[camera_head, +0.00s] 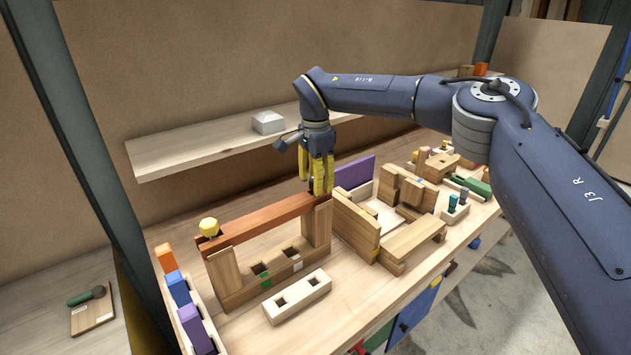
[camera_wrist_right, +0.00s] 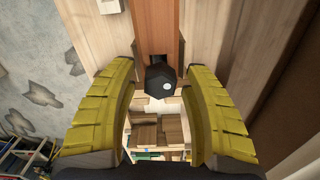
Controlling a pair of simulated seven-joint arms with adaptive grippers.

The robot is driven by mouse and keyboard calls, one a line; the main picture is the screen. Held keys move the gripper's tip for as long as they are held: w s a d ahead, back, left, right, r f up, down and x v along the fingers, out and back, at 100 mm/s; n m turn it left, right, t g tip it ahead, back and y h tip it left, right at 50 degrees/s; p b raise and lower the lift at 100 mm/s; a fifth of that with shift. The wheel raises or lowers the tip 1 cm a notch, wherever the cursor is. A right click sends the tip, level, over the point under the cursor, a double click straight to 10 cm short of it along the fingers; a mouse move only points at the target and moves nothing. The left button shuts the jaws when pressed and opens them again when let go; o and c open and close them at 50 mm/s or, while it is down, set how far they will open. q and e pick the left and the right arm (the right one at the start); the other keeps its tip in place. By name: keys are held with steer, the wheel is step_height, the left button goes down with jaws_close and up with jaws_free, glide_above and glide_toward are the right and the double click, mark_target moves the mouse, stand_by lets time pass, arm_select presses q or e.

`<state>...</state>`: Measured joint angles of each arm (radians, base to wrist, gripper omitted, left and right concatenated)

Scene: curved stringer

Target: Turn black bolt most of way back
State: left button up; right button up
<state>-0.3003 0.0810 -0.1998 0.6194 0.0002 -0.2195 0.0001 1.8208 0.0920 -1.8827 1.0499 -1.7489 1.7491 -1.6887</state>
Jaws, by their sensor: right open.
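The black bolt (camera_wrist_right: 160,84) has a dark faceted head. In the right wrist view it sits at the end of a red-brown beam (camera_wrist_right: 158,28), between and just beyond my right gripper's fingers. My right gripper (camera_head: 317,190) has yellow fingers, points down and is open at the right end of the beam (camera_head: 262,222) in the head view. In the right wrist view its fingers (camera_wrist_right: 166,118) stand apart on both sides of the bolt, with gaps, not touching it. In the head view the bolt is mostly hidden by the fingers. My left gripper is not in view.
Wooden posts and a slotted base (camera_head: 234,299) support the beam. A loose two-hole block (camera_head: 297,297) lies in front. Wooden assemblies (camera_head: 408,190) and a purple panel (camera_head: 355,172) stand to the right. A shelf (camera_head: 205,147) runs behind.

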step_height(320, 180, up, 12)
stand_by(0.6)
